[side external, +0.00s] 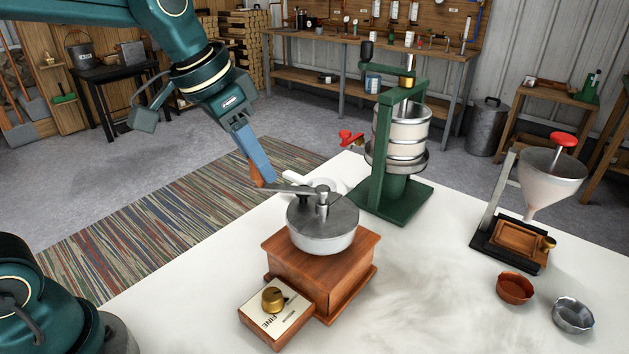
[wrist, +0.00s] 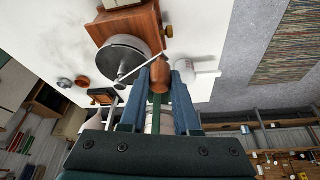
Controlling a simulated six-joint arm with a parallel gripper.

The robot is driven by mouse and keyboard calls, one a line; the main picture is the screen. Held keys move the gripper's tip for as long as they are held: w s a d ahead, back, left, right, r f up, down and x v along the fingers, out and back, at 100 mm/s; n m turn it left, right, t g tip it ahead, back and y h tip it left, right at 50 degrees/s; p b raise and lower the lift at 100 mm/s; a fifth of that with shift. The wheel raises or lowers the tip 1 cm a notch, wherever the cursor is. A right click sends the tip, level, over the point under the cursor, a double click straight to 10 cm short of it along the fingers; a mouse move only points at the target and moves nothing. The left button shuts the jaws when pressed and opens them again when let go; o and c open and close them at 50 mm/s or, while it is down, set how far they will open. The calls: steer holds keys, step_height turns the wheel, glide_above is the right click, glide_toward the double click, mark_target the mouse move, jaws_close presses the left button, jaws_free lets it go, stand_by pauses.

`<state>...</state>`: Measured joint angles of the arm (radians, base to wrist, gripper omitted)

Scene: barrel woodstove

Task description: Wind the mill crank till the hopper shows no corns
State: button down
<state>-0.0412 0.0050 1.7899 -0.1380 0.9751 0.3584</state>
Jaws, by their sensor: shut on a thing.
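The mill is a brown wooden box (side external: 318,272) with a round grey metal hopper (side external: 322,240) on top. The flat crank arm (side external: 292,189) runs from the central post out to the left. My gripper (side external: 262,178) is shut on the wooden crank knob (side external: 257,178) at the arm's outer end. In the wrist view the brown knob (wrist: 160,76) sits between the blue fingers of my gripper (wrist: 168,70). The hopper (wrist: 121,58) there is partly in view, with the crank arm crossing it. I see no corns, but the hopper's inside is not clearly visible.
A brass dial (side external: 272,299) marked FINE is at the mill's front. A green press (side external: 396,190) stands close behind. A white cup (wrist: 203,72) is beside the fingers. A funnel stand (side external: 500,215), a copper bowl (side external: 514,288) and a metal bowl (side external: 573,315) are at right.

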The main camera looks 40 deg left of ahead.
steer(key=shift+a, duration=0.1)
steer(key=w+m+g+h, duration=0.2)
steer(key=w+m+h, duration=0.1)
steer(key=w+m, duration=0.5)
steer(key=shift+w+a+m+g, duration=0.15)
steer(key=shift+m+g, duration=0.15)
steer(key=shift+m, duration=1.1)
steer(key=c, duration=0.6)
jaws_free()
steer(key=shift+r, duration=0.1)
